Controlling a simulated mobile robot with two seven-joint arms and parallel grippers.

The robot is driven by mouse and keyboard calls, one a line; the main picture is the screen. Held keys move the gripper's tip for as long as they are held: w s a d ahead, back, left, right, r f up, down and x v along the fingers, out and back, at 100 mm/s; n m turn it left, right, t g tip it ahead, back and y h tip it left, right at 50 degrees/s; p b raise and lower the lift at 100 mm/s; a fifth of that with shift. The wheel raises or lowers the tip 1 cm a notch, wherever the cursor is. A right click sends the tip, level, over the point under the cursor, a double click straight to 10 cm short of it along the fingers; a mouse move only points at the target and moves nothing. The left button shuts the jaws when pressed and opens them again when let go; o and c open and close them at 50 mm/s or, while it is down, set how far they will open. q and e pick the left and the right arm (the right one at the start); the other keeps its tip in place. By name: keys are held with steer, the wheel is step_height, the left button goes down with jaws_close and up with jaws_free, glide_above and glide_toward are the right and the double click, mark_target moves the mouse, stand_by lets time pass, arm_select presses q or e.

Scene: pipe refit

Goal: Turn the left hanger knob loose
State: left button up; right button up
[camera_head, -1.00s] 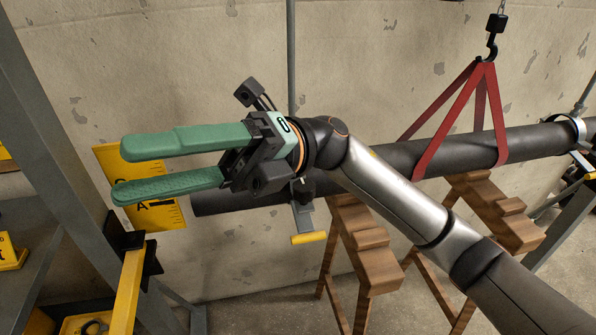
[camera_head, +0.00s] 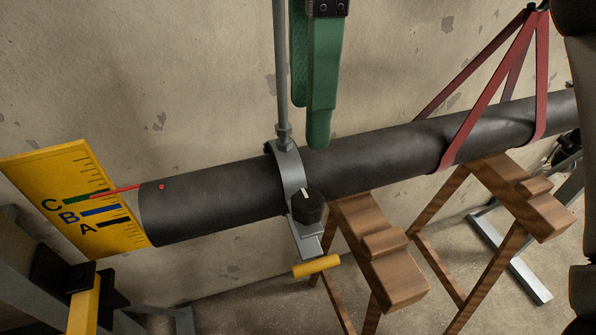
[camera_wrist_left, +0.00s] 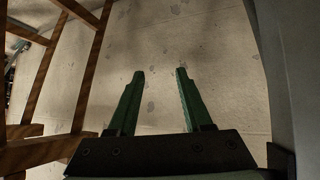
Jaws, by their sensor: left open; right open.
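The left hanger knob (camera_head: 308,208) is black and round with a pale mark near its top. It sits on the front of the grey hanger clamp (camera_head: 290,172), which wraps around the dark pipe (camera_head: 215,197) and hangs from a thin rod (camera_head: 281,75). My right gripper (camera_head: 309,122) points down from the top of the head view, above the knob and apart from it. Its green fingers are open and empty. My left gripper (camera_wrist_left: 160,75) shows only in the left wrist view, open and empty, facing the wall.
A yellow handle (camera_head: 316,267) sticks out below the clamp. Wooden trestles (camera_head: 385,265) stand under the pipe to the right. A red sling (camera_head: 490,85) holds the pipe. A yellow gauge plate (camera_head: 85,200) marked C, B, A stands at the pipe's left end.

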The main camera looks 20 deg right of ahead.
mark_target(308, 200)
step_height(308, 200, down, 12)
steer(key=b, duration=0.4)
steer(key=shift+s+d+r+b, duration=0.1)
steer(key=shift+r+b, duration=0.15)
steer(key=shift+b, duration=0.1)
steer(key=shift+f, duration=0.4)
jaws_close()
